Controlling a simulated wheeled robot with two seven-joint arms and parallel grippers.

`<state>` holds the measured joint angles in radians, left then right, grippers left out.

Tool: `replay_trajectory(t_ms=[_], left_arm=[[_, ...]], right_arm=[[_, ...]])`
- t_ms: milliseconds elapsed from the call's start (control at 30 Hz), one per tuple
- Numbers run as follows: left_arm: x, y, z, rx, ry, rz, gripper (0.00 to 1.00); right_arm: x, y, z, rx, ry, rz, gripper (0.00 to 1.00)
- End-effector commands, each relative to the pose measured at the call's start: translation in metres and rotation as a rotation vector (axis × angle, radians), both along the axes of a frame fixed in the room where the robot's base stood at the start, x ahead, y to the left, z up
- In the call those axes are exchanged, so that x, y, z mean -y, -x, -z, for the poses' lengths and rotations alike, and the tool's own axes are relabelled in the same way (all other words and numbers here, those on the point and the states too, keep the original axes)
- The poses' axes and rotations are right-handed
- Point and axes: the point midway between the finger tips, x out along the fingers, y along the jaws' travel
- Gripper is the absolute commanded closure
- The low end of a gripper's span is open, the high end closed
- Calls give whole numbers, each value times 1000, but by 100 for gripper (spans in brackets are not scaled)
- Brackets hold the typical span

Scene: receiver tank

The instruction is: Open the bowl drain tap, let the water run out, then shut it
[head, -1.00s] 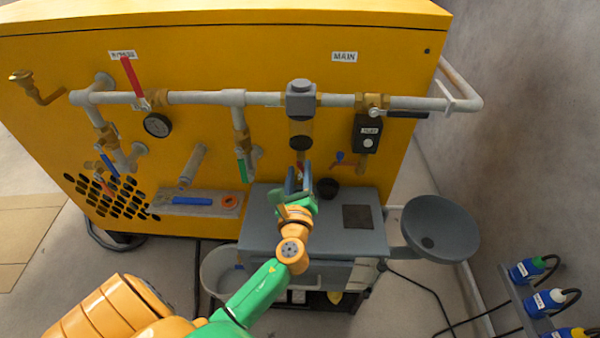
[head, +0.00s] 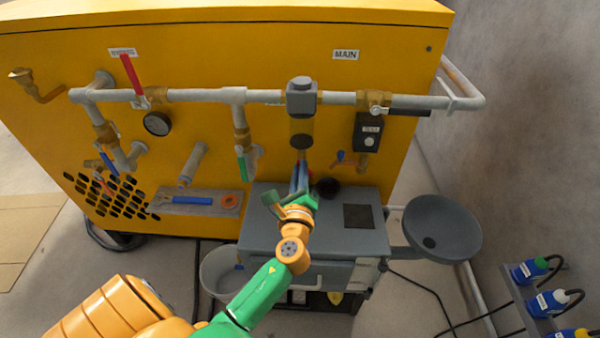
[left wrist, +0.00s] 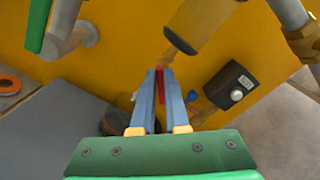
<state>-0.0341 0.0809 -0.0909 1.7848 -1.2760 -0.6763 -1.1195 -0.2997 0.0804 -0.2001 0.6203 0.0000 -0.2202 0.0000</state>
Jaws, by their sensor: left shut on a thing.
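My left gripper (head: 301,168) is just below the bowl. In the left wrist view its two blue fingers (left wrist: 160,80) are shut on the red tap lever (left wrist: 160,88), which lies between them. The tap body is mostly hidden by the fingers in the head view. I cannot tell the water level. My right gripper is out of view.
A grey cart (head: 345,240) stands below, with a black cup (head: 327,187) near the gripper. A blue-handled valve (head: 342,157) and a black control box (head: 368,132) are close on the right. A grey round basin (head: 440,225) stands farther right.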

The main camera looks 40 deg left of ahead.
Motion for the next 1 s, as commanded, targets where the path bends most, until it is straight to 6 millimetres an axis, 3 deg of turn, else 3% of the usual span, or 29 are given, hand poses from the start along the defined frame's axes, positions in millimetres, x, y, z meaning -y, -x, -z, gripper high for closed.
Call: replay_trajectory(t_ms=[600,1000], left_arm=[[0,0,4,291,482,0,100],[1,0,3,411,681,-1,100]], right_arm=[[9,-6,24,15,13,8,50],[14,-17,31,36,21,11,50]])
